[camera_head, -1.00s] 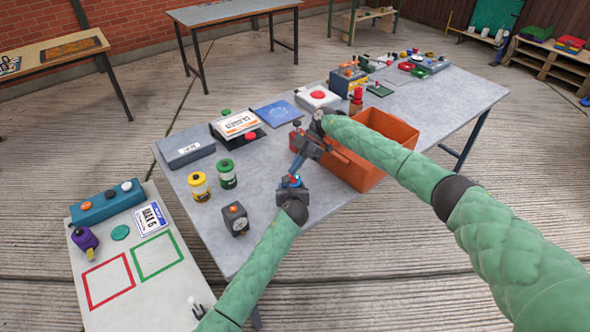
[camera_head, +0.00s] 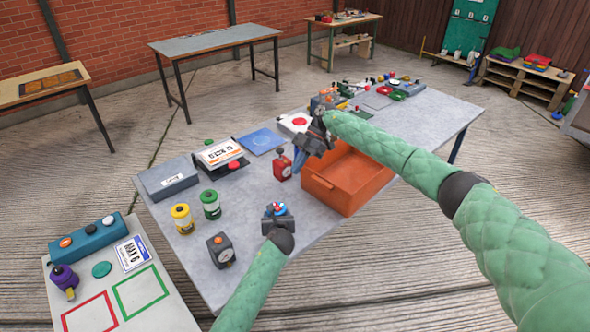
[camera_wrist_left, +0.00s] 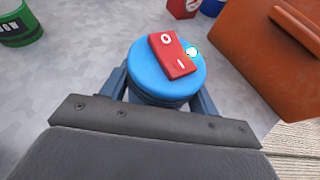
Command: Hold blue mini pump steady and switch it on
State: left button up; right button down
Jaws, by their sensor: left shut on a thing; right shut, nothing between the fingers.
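The blue mini pump (camera_head: 277,207) stands upright in my left gripper (camera_head: 279,218), near the table's front edge. In the left wrist view its round blue top (camera_wrist_left: 150,80) shows between the two fingers. A red rocker switch (camera_wrist_left: 173,55) marked O and I sits on top, and a small round lamp (camera_wrist_left: 192,51) beside it looks bright white-cyan. I cannot tell which end of the rocker is pressed down. My right gripper (camera_head: 302,158) is shut and empty, raised above and behind the pump, apart from it, by the orange crate.
The orange crate (camera_head: 318,190) stands right of the pump. A red gauge box (camera_head: 282,167) is behind it. A dark gauge box (camera_head: 221,250), a green pot (camera_head: 210,204) and a yellow pot (camera_head: 182,218) stand to the left. The grey table (camera_head: 250,200) has clear patches between them.

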pick_arm(q)
jog(key=o, duration=1.4)
